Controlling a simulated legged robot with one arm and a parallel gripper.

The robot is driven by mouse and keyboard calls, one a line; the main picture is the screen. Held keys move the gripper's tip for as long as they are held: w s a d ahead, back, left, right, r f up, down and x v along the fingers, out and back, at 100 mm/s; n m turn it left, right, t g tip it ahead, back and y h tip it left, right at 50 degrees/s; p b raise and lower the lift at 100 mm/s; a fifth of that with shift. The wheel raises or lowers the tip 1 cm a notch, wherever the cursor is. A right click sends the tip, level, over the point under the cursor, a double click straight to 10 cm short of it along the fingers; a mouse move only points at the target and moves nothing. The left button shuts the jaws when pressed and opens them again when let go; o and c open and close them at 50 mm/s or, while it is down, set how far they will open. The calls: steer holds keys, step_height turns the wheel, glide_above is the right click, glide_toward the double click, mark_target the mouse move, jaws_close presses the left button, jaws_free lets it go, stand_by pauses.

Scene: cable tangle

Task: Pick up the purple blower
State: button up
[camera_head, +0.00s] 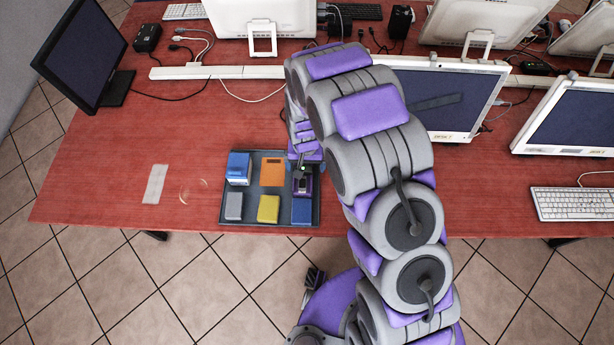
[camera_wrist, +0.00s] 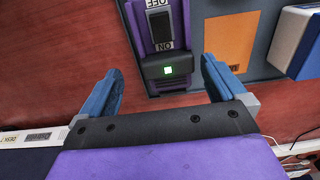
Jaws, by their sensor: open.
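The purple blower (camera_wrist: 159,35) shows at the top of the wrist view as a purple and black block with an ON/OFF switch and a lit green light. In the head view the purple blower (camera_head: 302,182) stands in the back right part of the grey tray (camera_head: 270,224), partly covered by my arm. My gripper (camera_wrist: 160,88) is open and empty. Its two blue-grey fingers are spread to either side of the blower's near end in the picture. I cannot tell the height of the fingers above it. In the head view the fingertips are hidden.
The tray also holds an orange block (camera_head: 271,172), a blue box (camera_head: 238,168), a grey block (camera_head: 233,206), a yellow block (camera_head: 268,209) and a dark blue block (camera_head: 301,211). Monitors (camera_head: 445,97) stand behind and to the right. The red table (camera_head: 110,190) is mostly clear at left.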

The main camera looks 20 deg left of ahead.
mark_target(305, 174)
steer(key=shift+a+f, duration=0.35)
steer(key=shift+s+a+f, duration=0.15)
steer(key=shift+a+f, duration=0.5)
steer(key=shift+f, duration=0.35)
steer(key=f, duration=0.1)
steer(key=d+f+b, duration=0.1)
steer(key=f, duration=0.1)
steer(key=shift+f, duration=0.1)
steer(key=shift+d, duration=0.45)
steer(key=shift+a, duration=0.75)
steer(key=c, duration=0.6)
steer(key=shift+d, duration=0.6)
steer(key=c, duration=0.7)
steer(key=shift+a, duration=0.1)
steer(key=shift+a, duration=0.1)
steer(key=shift+a+r, duration=0.2)
